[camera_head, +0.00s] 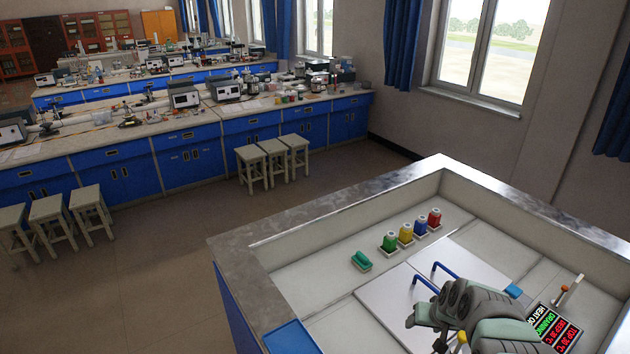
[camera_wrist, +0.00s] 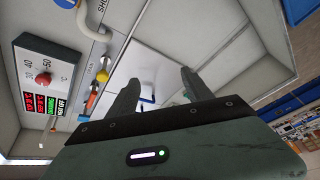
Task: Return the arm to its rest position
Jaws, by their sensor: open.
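My gripper (camera_wrist: 160,77) shows in the wrist view with its two dark fingers spread apart. Nothing is between the fingers, and the pale panel and blue handles of the bench show beyond them. In the head view my arm (camera_head: 485,308) is folded over the lower right of the walled bench, above its pale surface. Which part there is the fingertips is hard to make out.
Green (camera_head: 390,242), yellow (camera_head: 406,233), blue (camera_head: 420,225) and red (camera_head: 434,218) bottles stand in a row. A green object (camera_head: 361,261) lies nearby. Blue handles (camera_head: 445,269) rise beside my arm. A control box (camera_wrist: 45,77) with red knob and a yellow valve (camera_wrist: 103,75) line one wall.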

